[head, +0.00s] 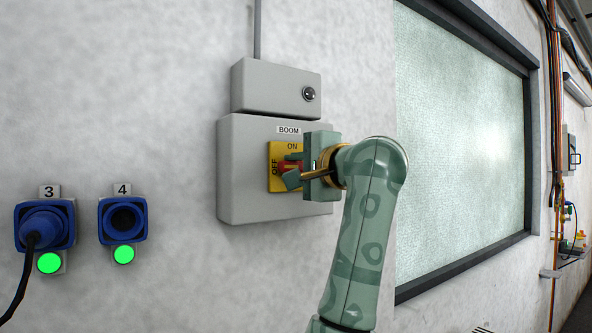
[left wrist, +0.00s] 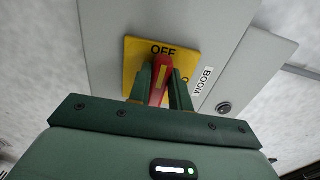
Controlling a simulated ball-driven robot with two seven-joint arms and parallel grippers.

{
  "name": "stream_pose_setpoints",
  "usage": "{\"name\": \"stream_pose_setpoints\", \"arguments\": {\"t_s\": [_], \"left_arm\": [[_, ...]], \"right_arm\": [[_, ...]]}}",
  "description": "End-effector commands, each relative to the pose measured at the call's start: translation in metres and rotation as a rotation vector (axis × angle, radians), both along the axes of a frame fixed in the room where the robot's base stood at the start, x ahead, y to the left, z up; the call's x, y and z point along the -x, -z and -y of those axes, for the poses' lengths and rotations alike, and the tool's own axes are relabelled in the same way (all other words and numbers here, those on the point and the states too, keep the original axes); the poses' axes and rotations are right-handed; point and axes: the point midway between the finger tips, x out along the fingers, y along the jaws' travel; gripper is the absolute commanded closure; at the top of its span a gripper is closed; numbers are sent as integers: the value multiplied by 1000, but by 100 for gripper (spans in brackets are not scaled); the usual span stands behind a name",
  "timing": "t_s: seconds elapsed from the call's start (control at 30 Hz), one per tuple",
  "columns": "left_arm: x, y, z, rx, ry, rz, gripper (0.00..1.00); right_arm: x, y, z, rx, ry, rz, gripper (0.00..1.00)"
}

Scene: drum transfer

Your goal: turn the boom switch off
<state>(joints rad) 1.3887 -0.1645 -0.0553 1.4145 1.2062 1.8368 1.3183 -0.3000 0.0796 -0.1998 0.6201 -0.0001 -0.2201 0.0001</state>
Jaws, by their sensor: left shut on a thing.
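The boom switch is a red handle (head: 289,164) on a yellow plate (head: 273,181), fixed to a grey box (head: 238,170) under a BOOM label (head: 289,130). ON is at the plate's top, OFF at its left side. My left gripper (head: 291,172) is at the plate and shut on the handle. In the left wrist view the red handle (left wrist: 162,75) sits between the two green fingers (left wrist: 161,90). There its end points to the OFF mark (left wrist: 163,50). The fingers hide part of the handle and plate. My right gripper is in neither view.
A smaller grey box (head: 270,88) with a round lock sits above. Two blue sockets, 3 (head: 44,225) and 4 (head: 122,220), with green lights, are at lower left; 3 holds a cabled plug. A large framed window (head: 460,130) is to the right.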

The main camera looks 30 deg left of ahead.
Motion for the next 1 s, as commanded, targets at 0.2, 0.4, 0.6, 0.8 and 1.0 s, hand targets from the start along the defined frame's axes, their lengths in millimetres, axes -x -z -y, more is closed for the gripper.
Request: {"name": "stream_pose_setpoints", "arguments": {"t_s": [0.2,0.4,0.6,0.8,1.0], "left_arm": [[-1,3,0,14,1,21,100],[-1,4,0,17,2,23,100],[-1,4,0,18,2,23,69],[-1,3,0,15,1,23,58],[1,3,5,13,2,24,58]], "right_arm": [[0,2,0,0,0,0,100],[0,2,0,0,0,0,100],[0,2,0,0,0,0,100],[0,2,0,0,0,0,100],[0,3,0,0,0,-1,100]]}}
